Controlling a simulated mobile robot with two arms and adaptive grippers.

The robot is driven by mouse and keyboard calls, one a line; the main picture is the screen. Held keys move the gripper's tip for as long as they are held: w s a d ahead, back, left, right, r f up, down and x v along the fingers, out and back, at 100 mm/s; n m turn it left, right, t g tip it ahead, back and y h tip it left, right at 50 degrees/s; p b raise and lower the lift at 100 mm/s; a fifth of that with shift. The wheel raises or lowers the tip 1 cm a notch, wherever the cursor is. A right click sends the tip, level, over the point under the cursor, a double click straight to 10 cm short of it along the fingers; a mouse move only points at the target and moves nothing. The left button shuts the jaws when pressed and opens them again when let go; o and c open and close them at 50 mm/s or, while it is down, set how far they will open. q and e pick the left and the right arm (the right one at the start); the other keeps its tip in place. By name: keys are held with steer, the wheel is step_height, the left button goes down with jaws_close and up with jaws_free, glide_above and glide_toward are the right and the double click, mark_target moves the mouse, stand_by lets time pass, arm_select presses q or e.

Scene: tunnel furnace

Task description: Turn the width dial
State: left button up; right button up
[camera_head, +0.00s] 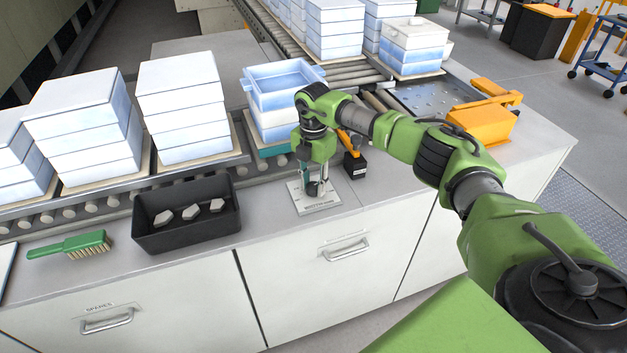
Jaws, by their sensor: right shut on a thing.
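The width dial (314,189) is a small dark knob on a light metal plate (327,204) with printed marks, set on the grey counter near its front edge. My right gripper (314,183) points down over the plate and is shut on the dial. The gripper and wrist cover much of the dial, so its pointer and setting cannot be read. My left gripper is not in view.
A black box with a yellow-orange lever (354,163) stands just right of the plate. A black tray (187,236) with several grey pieces and a green brush (72,246) lie to the left. Stacked white-blue saggers (183,108) line the roller conveyor behind. An orange pusher (484,122) is at right.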

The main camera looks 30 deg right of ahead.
mark_target(314, 185)
steer(key=m+p, duration=0.1)
steer(key=m, duration=0.3)
steer(key=shift+r+m+p, duration=0.1)
steer(key=shift+m+p, duration=0.2)
steer(key=shift+p, duration=0.05)
stand_by(0.4)
steer(key=o, duration=1.1)
step_height(314, 185, up, 12)
stand_by(0.3)
